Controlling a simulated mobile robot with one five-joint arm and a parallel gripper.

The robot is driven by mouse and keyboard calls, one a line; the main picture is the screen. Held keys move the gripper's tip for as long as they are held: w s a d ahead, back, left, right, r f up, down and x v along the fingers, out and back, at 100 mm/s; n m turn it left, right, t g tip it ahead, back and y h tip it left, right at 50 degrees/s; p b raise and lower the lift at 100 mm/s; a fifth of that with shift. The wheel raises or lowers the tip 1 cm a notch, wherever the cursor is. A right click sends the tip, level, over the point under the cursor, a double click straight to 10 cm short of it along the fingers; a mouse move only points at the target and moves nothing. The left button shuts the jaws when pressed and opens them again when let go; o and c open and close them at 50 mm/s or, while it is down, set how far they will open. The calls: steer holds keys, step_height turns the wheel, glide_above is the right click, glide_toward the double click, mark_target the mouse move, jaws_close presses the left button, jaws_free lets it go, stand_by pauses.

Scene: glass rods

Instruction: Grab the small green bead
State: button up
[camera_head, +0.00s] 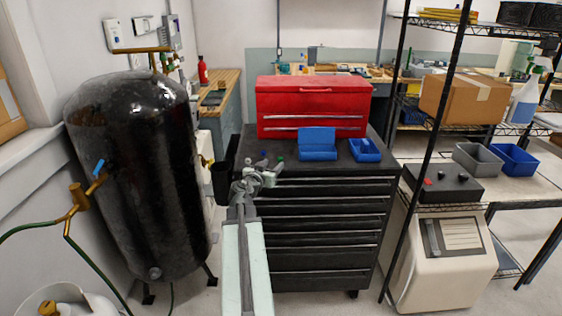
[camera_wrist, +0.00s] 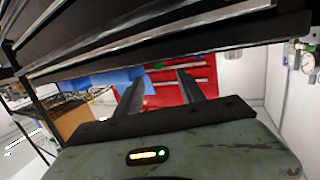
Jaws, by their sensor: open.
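The small green bead (camera_head: 280,158) sits on the dark top of the drawer cabinet, near its front left, in front of the red toolbox. My gripper (camera_head: 262,174) is at the cabinet's front top edge, just in front of the bead and slightly to its left. In the wrist view, my gripper (camera_wrist: 160,76) shows two dark fingers spread apart with nothing held. A small green spot, likely the bead (camera_wrist: 158,66), shows between and just beyond the fingertips. I cannot tell the exact gap to it.
Small dark purplish pieces (camera_head: 263,154) lie left of the bead. A red toolbox (camera_head: 312,104) stands behind. Blue bins (camera_head: 318,153) (camera_head: 365,155) sit to the right. A black tank (camera_head: 135,165) stands left, and a wire shelf (camera_head: 450,205) right.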

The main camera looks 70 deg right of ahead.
mark_target(279, 159)
steer(key=d, duration=0.4)
steer(key=d+f, duration=0.1)
steer(key=d, duration=0.1)
steer(key=shift+b, duration=0.35)
jaws_close()
